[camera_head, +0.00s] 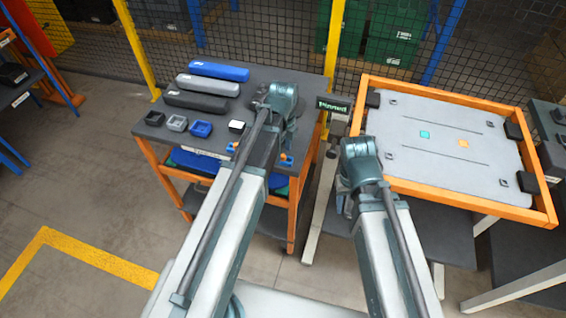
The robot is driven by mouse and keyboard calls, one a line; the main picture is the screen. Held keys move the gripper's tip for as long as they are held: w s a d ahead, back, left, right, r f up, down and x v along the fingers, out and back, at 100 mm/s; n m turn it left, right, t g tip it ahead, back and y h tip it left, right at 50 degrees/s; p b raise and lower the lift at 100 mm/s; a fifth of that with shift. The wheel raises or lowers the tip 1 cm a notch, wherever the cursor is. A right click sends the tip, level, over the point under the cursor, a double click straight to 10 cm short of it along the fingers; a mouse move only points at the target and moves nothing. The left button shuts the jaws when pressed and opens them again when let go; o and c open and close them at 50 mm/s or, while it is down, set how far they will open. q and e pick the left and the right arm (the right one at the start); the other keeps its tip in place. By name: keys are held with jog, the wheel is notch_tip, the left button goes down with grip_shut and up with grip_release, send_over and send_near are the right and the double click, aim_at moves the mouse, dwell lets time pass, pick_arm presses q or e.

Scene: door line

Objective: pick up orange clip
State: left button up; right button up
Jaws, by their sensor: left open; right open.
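Small orange and blue pieces lie near the front right of the grey tabletop. The orange clip (287,160) appears to be one of them, just right of my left arm; its shape is too small to make out. Another small orange and blue piece (233,147) shows left of that arm, partly hidden. My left gripper (268,100) is open over the right part of the table, largely hidden by its arm, beyond the orange clip and apart from it. My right gripper (342,180) is open in the gap between the two tables, right of the clip; its fingers are hard to make out.
The orange-framed table (180,130) carries blue, grey and black long cases (208,84) and a row of small bins (178,123). A dark sign (334,106) stands at its right. A grey panel in an orange frame (450,87) lies farther right. Mesh fencing runs behind.

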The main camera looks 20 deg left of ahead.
pick_arm(q)
jog(key=shift+f+b, duration=0.3)
jog(key=shift+f, duration=0.5)
jog(key=shift+r, duration=0.1)
pick_arm(e)
jog(key=shift+f, duration=0.75)
pick_arm(q)
grip_shut()
jog(key=shift+r, duration=0.15)
pick_arm(e)
jog(key=shift+r, duration=0.15)
